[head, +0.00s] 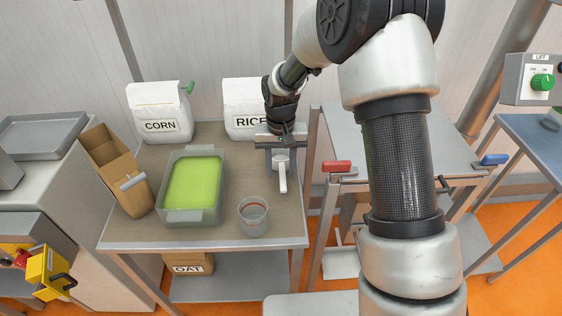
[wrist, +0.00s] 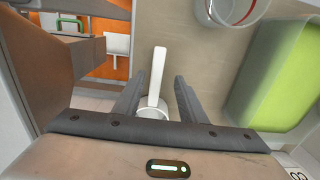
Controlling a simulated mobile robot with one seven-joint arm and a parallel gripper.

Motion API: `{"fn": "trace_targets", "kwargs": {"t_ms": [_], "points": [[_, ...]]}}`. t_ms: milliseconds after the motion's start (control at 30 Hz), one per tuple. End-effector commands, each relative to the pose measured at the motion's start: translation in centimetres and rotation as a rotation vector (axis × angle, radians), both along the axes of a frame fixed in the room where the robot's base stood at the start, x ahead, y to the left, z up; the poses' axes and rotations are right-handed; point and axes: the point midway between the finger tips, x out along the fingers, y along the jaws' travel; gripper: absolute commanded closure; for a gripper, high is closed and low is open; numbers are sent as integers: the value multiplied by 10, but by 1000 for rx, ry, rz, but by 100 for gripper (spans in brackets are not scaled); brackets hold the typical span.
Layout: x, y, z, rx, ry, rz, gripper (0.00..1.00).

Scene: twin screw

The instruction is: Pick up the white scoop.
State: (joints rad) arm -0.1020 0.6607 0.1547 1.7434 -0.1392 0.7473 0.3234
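The white scoop (head: 282,178) lies on the table near its right edge, beneath my gripper (head: 280,158). In the wrist view its long straight handle (wrist: 158,75) points away from my gripper. My gripper is open in the wrist view (wrist: 157,88), with one dark finger on each side of the scoop. Gaps show between the fingers and the handle. I cannot tell how far the fingertips are above the table.
A clear cup with a red band (head: 253,216) and a tray of green material (head: 206,216) stand left of the scoop. White CORN (head: 160,110) and RICE (head: 240,100) bags stand at the back. A cart with a red handle (head: 337,167) is close on the right.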

Motion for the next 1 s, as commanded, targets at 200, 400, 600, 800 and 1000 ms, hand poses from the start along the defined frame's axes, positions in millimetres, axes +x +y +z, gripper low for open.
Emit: {"fn": "trace_targets", "kwargs": {"t_ms": [200,400,600,800,1000], "points": [[0,-6,-34,-1,4,1,62],[1,-6,-45,0,1,0,62],[1,-6,-44,0,1,0,76],[1,-6,-44,0,1,0,100],[1,-6,-43,0,0,0,100]]}}
